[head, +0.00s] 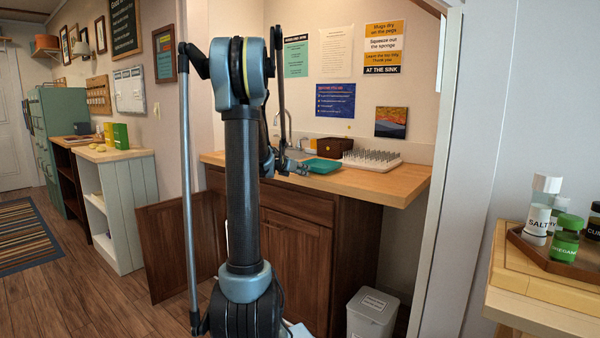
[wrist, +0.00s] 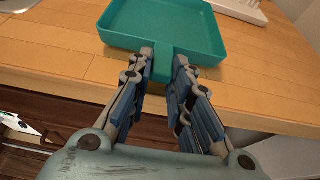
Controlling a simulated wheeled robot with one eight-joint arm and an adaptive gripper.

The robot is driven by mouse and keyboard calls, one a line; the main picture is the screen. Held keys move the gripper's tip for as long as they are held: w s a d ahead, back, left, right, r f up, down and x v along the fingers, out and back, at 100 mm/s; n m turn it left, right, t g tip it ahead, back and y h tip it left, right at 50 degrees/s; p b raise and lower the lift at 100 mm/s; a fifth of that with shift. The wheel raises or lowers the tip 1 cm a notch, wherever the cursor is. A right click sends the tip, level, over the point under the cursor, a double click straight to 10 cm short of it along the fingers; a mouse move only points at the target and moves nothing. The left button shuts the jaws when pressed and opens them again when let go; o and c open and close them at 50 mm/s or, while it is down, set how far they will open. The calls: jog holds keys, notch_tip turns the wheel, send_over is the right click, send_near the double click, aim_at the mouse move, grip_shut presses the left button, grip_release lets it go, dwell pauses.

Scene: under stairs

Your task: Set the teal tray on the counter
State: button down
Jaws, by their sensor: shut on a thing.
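The teal tray (head: 322,166) is at the counter, right of my arm in the head view. It is an empty, shallow, square tray with a raised rim and a handle tab, seen from above in the wrist view (wrist: 165,28). My gripper (wrist: 164,62) is shut on the tab at the tray's near side; it also shows in the head view (head: 302,169). The tray looks level over the wooden counter (head: 385,183), inside its front edge. I cannot tell if its underside touches the counter. My arm hides part of the counter's left side.
A white pegged drying rack (head: 371,160) stands right of the tray, with a brown box (head: 334,147) behind. A sink with a tap (head: 284,130) is to the left. A cabinet door (head: 172,246) stands open below. Bare counter lies front right.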

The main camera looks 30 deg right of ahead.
jog(key=shift+s+f, duration=0.2)
jog(key=shift+f, duration=0.05)
jog(key=c, duration=1.7)
grip_release()
jog(key=shift+a, duration=0.1)
jog(key=shift+o, duration=1.2)
jog(key=shift+s, duration=0.25)
jog(key=shift+w, duration=0.1)
jog(key=shift+w+a+r, duration=0.1)
jog(key=shift+w, duration=0.05)
jog(key=r+v, duration=0.1)
jog(key=v, duration=1.1)
jog(key=shift+w, duration=0.25)
